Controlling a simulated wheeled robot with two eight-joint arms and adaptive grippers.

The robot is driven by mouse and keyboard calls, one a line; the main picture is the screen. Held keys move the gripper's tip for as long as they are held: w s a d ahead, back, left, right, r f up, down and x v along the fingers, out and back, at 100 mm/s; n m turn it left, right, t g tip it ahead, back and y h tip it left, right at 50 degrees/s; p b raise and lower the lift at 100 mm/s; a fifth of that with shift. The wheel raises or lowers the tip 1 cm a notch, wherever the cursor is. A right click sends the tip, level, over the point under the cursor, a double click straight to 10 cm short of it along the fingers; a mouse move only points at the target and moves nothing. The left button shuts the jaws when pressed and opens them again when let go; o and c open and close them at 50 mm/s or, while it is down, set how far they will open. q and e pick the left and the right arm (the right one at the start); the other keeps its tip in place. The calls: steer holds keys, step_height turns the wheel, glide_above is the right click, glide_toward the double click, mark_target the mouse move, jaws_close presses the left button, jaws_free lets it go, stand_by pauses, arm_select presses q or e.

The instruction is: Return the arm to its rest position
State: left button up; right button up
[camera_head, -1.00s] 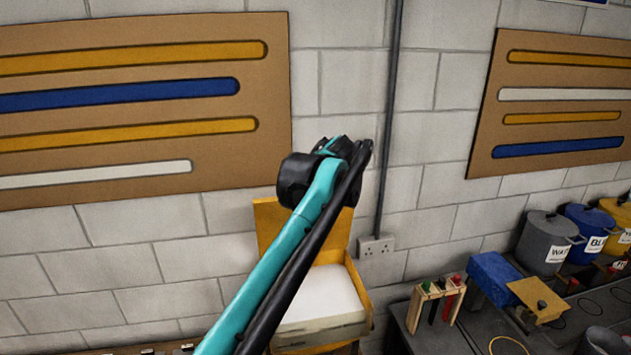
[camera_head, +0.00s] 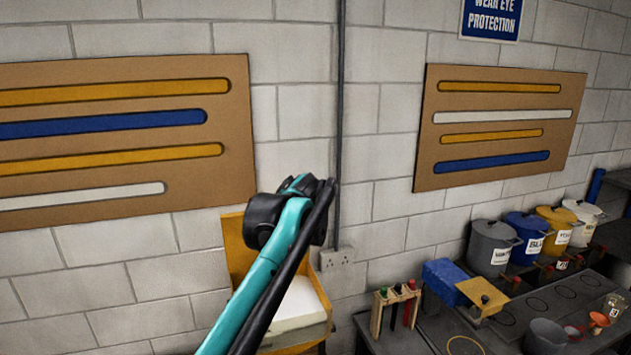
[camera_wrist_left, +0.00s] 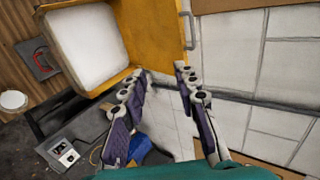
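My left arm (camera_head: 267,274), teal and black, rises from the bottom of the head view. Its black joint (camera_head: 265,220) is in front of the wall, at the top of a yellow box. My left gripper is not seen in the head view. In the left wrist view my left gripper (camera_wrist_left: 162,85) has its two purple-padded fingers apart, with nothing seen between them. The yellow box (camera_wrist_left: 153,35) with a white block in it lies beyond the fingers there. My right arm and right gripper are in neither view.
The yellow box (camera_head: 232,240) stands by the wall, partly behind my arm. On the dark bench at right are a rack of markers (camera_head: 393,308), a blue block (camera_head: 441,279) and several labelled pots.

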arm_select(q)
steer(key=s+a+f+n+g+h+b, duration=0.1)
steer(key=s+a+f+n+b, duration=0.2)
steer(key=s+f+b, duration=0.9)
steer(key=s+a+f+n+g+h+b, duration=0.1)
steer(key=s+a+f+n+b, duration=0.2)
steer(key=s+f+b, duration=0.9)
steer(key=s+a+f+n+g+h+b, duration=0.1)
steer(key=s+a+f+n+b, duration=0.3)
steer(key=f, duration=3.8)
steer(key=s+n+b, duration=0.4)
steer(key=s+b, duration=0.4)
steer(key=b, duration=0.2)
steer(key=shift+s+f, duration=0.25)
steer(key=shift+f, duration=0.05)
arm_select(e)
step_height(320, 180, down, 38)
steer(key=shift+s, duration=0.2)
